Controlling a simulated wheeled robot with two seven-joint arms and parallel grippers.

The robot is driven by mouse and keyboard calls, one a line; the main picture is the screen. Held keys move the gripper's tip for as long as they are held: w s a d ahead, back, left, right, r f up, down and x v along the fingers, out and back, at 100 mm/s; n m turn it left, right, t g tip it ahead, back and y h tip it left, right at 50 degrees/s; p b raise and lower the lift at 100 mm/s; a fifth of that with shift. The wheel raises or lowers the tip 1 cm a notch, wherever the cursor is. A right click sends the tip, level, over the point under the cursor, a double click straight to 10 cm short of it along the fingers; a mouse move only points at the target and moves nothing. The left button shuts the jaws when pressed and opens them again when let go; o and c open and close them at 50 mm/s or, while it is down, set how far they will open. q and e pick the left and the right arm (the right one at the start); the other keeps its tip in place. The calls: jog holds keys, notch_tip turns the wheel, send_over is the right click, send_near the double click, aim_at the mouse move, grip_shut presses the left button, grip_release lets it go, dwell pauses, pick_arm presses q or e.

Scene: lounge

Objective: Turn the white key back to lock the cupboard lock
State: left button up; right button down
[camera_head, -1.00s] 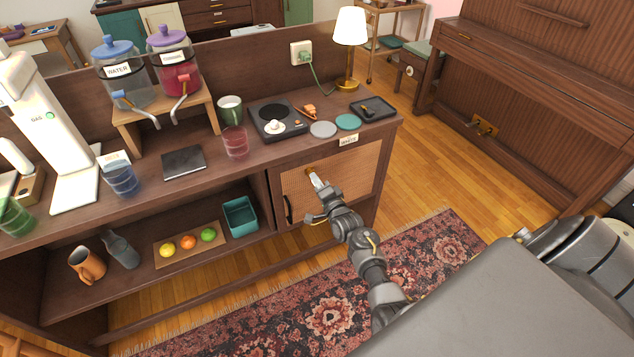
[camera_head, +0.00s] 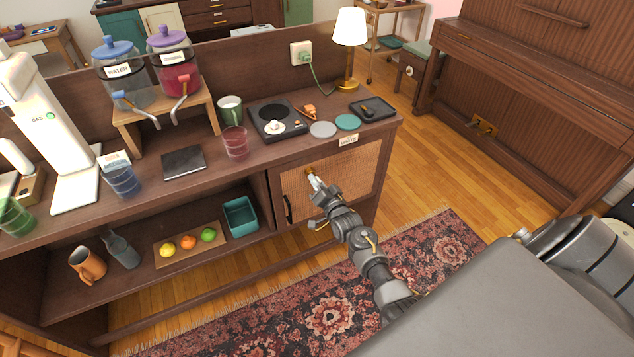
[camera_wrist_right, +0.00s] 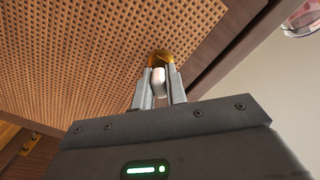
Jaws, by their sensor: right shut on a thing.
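The cupboard has a cane-panelled door (camera_head: 345,181) below the right part of the counter, and it looks closed. Its brass lock (camera_head: 309,171) sits near the door's upper left; in the right wrist view the round brass lock (camera_wrist_right: 160,57) shows just beyond my fingertips. The white key (camera_wrist_right: 159,82) is between the two fingers, at the lock. My right gripper (camera_wrist_right: 158,92) is shut on the key; in the head view the right gripper (camera_head: 315,183) reaches the door and mostly covers the key. My left gripper is not in view.
A black door handle (camera_head: 288,208) is left of my right gripper. The counter above carries a hot plate (camera_head: 275,121), a red glass (camera_head: 235,142) and a lamp (camera_head: 350,30). A teal bin (camera_head: 240,216) stands on the open shelf to the left.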

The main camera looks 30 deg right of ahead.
jog(key=shift+s+f+n, duration=0.1)
jog(key=shift+f+n, duration=0.25)
jog(key=shift+n, duration=1.05)
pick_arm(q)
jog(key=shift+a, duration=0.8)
